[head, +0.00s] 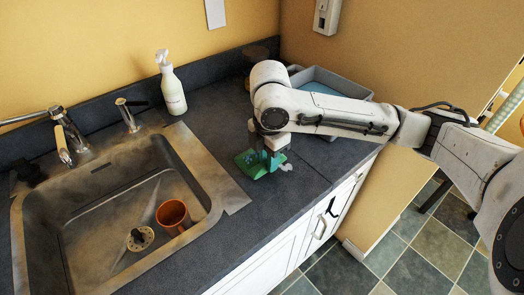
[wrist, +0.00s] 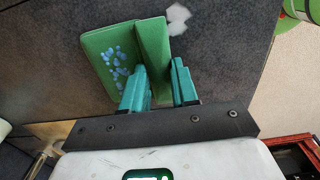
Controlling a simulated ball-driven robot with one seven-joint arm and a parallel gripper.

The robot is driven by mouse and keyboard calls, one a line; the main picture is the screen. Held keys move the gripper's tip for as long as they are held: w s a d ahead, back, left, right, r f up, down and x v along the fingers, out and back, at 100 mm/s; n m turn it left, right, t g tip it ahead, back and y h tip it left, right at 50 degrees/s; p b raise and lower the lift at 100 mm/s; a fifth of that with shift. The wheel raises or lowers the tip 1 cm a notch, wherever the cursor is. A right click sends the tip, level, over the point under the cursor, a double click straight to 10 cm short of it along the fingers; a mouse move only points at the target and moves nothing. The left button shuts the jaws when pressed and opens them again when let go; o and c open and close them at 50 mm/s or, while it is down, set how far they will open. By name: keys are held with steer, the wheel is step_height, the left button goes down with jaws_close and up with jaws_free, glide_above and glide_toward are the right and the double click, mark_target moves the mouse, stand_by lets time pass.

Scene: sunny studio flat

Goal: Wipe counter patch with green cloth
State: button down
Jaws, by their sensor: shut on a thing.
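The green cloth (head: 248,163) lies on the dark counter (head: 222,118) to the right of the sink. My gripper (head: 269,160) points down and is shut on the cloth. In the wrist view, the teal fingers (wrist: 160,82) hold a raised fold of the cloth (wrist: 95,42), and the rest spreads to the left. Pale blue-white spots show on the cloth's spread part. A small white patch (head: 286,167) is on the counter just right of the cloth. The patch also shows in the wrist view (wrist: 177,18), beyond the cloth and apart from the fingers.
The sink (head: 95,230) at left holds an orange cup (head: 172,214). A white spray bottle (head: 172,92) stands behind it. A grey bin (head: 360,91) with blue inside sits at the back right, behind my arm. The counter's front edge is close to the patch.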

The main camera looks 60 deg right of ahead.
steer(key=shift+s+a, duration=0.25)
steer(key=shift+s, duration=0.7)
steer(key=shift+s+a, duration=0.25)
steer(key=shift+s, duration=0.75)
steer(key=shift+s+a, duration=0.25)
steer(key=shift+s, duration=0.7)
steer(key=shift+d, duration=0.1)
steer(key=shift+s+d+b, duration=0.2)
steer(key=shift+s+d, duration=0.05)
steer(key=shift+d, duration=0.7)
steer(key=shift+s+d+b, duration=0.2)
steer(key=shift+s+d, duration=0.05)
steer(key=shift+d, duration=0.65)
steer(key=shift+w+d+p, duration=0.15)
steer(key=shift+w+d, duration=0.35)
steer(key=shift+w, duration=1.25)
steer(key=shift+w+d+p, duration=0.15)
steer(key=shift+w+d, duration=0.35)
steer(key=shift+w, duration=1.3)
steer(key=shift+w+d+p, duration=0.15)
steer(key=shift+w+d, duration=0.35)
steer(key=shift+w, duration=1.25)
steer(key=shift+s+a+p, duration=0.4)
steer(key=shift+s+a, duration=0.7)
steer(key=shift+a, duration=0.25)
steer(key=shift+s+a+p, duration=0.35)
steer(key=shift+s+a, duration=0.7)
steer(key=shift+a, duration=0.3)
